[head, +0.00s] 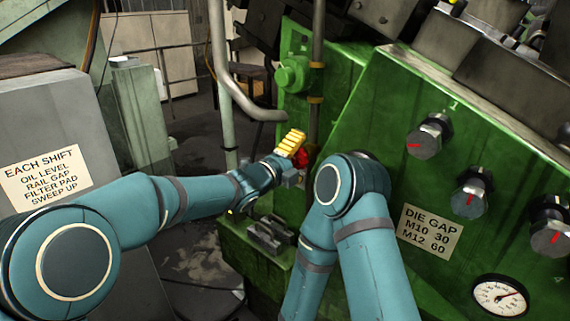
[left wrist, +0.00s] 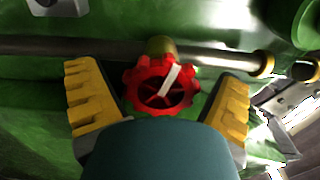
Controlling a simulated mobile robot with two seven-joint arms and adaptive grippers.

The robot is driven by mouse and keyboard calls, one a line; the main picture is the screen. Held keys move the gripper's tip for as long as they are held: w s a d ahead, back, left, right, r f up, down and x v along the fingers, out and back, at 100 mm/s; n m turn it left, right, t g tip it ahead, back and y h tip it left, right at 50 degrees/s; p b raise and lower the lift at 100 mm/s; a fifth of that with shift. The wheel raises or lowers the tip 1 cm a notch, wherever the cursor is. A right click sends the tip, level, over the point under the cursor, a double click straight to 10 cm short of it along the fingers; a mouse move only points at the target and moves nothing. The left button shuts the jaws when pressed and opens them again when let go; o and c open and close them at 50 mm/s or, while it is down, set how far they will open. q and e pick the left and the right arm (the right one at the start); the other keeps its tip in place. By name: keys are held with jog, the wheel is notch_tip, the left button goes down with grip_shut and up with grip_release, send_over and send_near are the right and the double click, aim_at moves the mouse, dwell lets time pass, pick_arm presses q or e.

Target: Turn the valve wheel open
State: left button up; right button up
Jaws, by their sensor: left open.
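The valve wheel (head: 302,159) is small, red and lobed, on the green machine's front beside a vertical pipe. In the head view it is partly hidden by my left gripper (head: 291,157). In the left wrist view the wheel (left wrist: 160,85) faces me, with a white stripe slanting up and right from near its hub. My left gripper (left wrist: 162,100) is open, with one yellow-padded finger on each side of the wheel. Gaps show between both fingers and the rim, and I cannot tell how deep the fingers reach. My right arm is bent in front of the machine, its gripper out of view.
A vertical pipe (head: 318,60) runs up behind the wheel, with a green valve body (head: 292,74) higher up. A bent grey pipe (head: 222,60) stands left of it. Black knobs (head: 430,136) and a dial gauge (head: 500,296) are on the right panel. A grey cabinet (head: 40,120) stands left.

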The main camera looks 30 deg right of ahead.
pick_arm(q)
jog(key=v, duration=1.1)
jog(key=shift+a, duration=0.25)
